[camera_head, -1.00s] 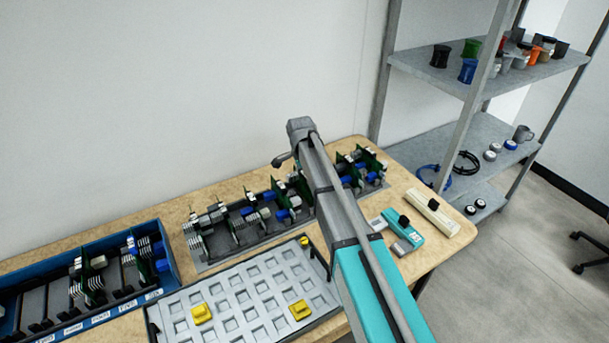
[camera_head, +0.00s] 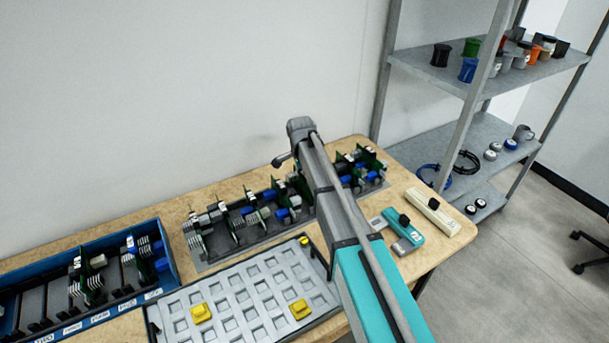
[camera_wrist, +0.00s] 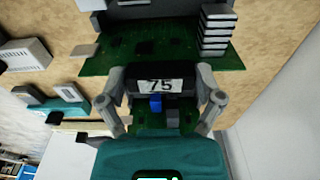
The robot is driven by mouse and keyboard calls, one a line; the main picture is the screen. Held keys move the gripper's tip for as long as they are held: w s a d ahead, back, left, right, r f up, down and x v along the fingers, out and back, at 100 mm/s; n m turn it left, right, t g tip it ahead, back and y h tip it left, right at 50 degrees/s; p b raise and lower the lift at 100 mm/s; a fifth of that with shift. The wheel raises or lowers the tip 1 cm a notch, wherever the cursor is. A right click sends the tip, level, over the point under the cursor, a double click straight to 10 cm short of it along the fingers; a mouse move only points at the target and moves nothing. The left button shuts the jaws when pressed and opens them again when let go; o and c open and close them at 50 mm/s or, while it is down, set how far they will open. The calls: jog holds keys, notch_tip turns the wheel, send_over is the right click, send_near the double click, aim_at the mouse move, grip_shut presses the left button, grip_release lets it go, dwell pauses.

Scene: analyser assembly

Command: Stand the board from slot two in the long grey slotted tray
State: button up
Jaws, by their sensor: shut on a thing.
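In the wrist view, my gripper (camera_wrist: 161,74) is shut on a green board (camera_wrist: 150,55), with one finger at each side of a black block labelled 75. The board carries a blue part, a grey part and a stack of pale fins. In the head view my own arm reaches over the long grey slotted tray (camera_head: 203,266) and hides my gripper and the held board. Several green boards with blue and grey parts stand upright in that tray. I cannot tell whether the held board touches the tray.
A blue rack (camera_head: 172,283) with labelled slots and boards is at the left. A pale pocketed tray (camera_head: 245,318) with yellow pieces lies in front. A teal device (camera_head: 408,232) and a cream device (camera_head: 433,212) lie at the right. A metal shelf (camera_head: 478,84) stands behind.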

jog(key=shift+f, duration=0.25)
dwell(0.3)
jog(key=o, duration=1.1)
jog(key=shift+c, duration=0.2)
jog(key=shift+r+p, duration=1.9)
jog(key=shift+r, duration=0.25)
dwell(1.4)
notch_tip(320, 180, up, 7)
jog(key=p, duration=0.6)
jog(key=shift+f+p, duration=0.15)
jog(key=shift+p, duration=0.2)
dwell(0.7)
